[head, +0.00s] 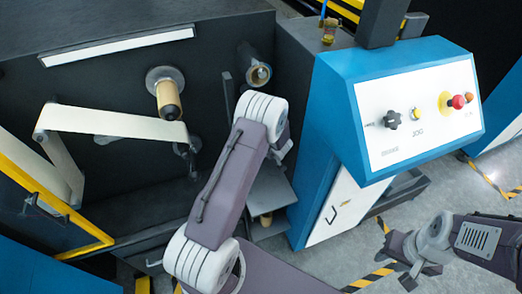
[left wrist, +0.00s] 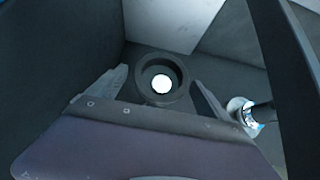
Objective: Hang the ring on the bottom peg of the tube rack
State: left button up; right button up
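A dark grey ring (left wrist: 143,82) with a round hole lies between the two fingers of my left gripper (left wrist: 160,88) in the left wrist view. The fingers appear to close on its sides. A bright white disc shows through the hole; I cannot tell what it is.
A blue control console (head: 345,75) with knobs and a red button stands right of my left arm. A tan roll (head: 168,98) and a dark roll (head: 258,73) stick out of the dark machine. A shiny rod end (left wrist: 243,108) is close to the right finger in the wrist view.

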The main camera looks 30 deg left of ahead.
pick_arm(q)
jog(key=p+v, duration=0.1)
jog(key=v, duration=0.8)
jog(key=shift+p, duration=0.35)
